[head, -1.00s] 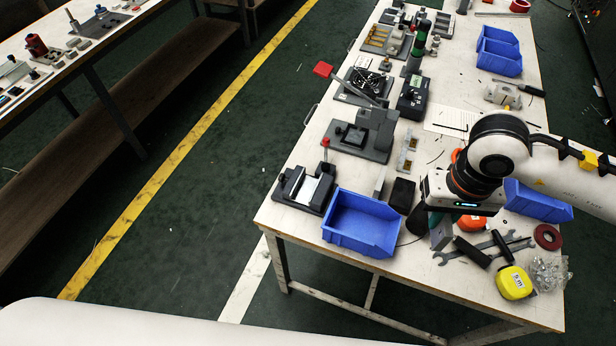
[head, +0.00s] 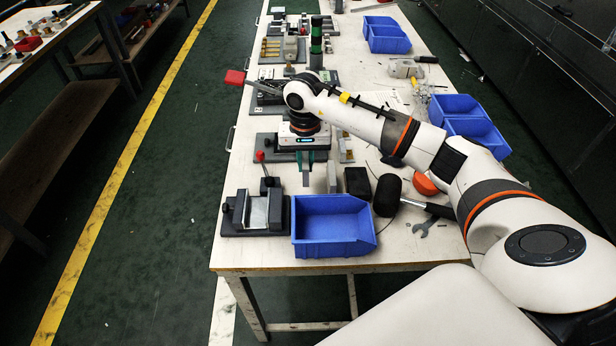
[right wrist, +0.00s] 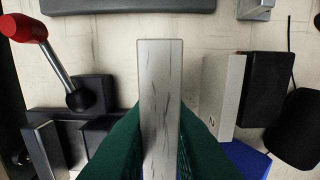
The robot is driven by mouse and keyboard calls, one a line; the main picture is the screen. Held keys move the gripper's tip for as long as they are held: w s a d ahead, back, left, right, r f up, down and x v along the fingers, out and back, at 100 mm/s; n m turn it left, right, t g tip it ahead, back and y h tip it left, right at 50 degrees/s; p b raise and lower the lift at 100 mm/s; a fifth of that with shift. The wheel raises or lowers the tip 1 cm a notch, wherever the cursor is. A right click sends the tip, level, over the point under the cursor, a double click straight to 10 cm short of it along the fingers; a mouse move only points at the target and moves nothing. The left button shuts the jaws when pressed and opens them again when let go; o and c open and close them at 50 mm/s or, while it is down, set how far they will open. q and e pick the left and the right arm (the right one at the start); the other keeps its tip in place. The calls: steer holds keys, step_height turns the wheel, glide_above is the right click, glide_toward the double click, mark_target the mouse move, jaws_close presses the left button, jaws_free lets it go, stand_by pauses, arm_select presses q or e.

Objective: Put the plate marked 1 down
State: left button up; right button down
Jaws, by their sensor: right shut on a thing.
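My right gripper (head: 304,159) is shut on a narrow pale grey plate (head: 306,177), held on edge and pointing down above the table. The right wrist view shows the plate (right wrist: 158,95) between the green fingers (right wrist: 158,150); no number is visible on it. Another pale plate (right wrist: 218,95), with a mark that looks like a 2, stands to the right of it, apart; it also shows in the head view (head: 331,177). Whether the held plate touches the table is hard to tell. My left gripper is out of view.
A dark vise (head: 256,212) with a red-knobbed lever stands to the left and nearer. A blue bin (head: 332,226) is just in front. A black block (head: 357,182) and a mallet (head: 388,194) lie to the right. A grey fixture stands behind, partly hidden by my arm.

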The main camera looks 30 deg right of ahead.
steer(key=shift+f, duration=0.85)
step_height(320, 180, down, 4)
steer(key=shift+r+p, duration=0.2)
steer(key=shift+p, duration=0.1)
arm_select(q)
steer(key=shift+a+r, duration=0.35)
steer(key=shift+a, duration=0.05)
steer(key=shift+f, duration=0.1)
arm_select(e)
steer(key=shift+f, duration=0.1)
steer(key=shift+f+b, duration=0.15)
steer(key=shift+b, duration=0.15)
steer(key=c, duration=1.4)
jaws_free()
